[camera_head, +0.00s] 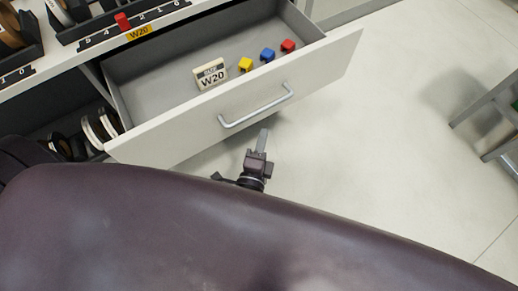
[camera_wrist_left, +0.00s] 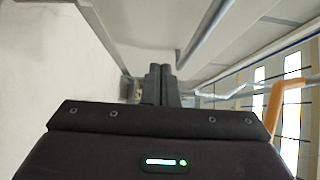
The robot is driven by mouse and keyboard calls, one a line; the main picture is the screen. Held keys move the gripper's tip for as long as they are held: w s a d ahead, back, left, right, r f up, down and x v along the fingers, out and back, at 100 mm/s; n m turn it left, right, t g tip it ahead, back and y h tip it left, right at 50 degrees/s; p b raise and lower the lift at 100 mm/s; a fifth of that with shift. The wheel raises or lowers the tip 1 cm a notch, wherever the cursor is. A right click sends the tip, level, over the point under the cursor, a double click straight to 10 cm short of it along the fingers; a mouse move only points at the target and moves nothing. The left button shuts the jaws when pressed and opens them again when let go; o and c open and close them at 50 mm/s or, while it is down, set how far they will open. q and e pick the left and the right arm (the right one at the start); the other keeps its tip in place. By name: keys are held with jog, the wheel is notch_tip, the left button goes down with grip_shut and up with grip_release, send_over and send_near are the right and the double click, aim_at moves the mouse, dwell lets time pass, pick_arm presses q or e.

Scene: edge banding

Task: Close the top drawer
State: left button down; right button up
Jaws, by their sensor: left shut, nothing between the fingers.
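The top drawer (camera_head: 190,128) is pulled out, with a white front and a silver bar handle (camera_head: 256,106). My left gripper (camera_head: 263,140) is shut and empty, just in front of the drawer front, below the handle in the head view. I cannot tell whether it touches the front. In the left wrist view the shut fingers (camera_wrist_left: 160,84) point forward, with a grey bar to their upper right. My right gripper is not in view.
Above the drawer is a white worktop (camera_head: 60,72) with a numbered black rack (camera_head: 110,22) and a red piece on it. Rolls of banding (camera_head: 95,130) sit in the open space at the left. A grey metal stand (camera_head: 490,110) is at the right. The floor between is clear.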

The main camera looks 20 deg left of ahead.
pick_arm(q)
jog(key=w+a, duration=0.1)
jog(key=w, duration=0.1)
jog(key=w+a, duration=0.1)
jog(key=w, duration=0.1)
jog(key=w+a, duration=0.1)
jog(key=w, duration=0.1)
jog(key=shift+w+a, duration=0.15)
jog(key=shift+w, duration=0.05)
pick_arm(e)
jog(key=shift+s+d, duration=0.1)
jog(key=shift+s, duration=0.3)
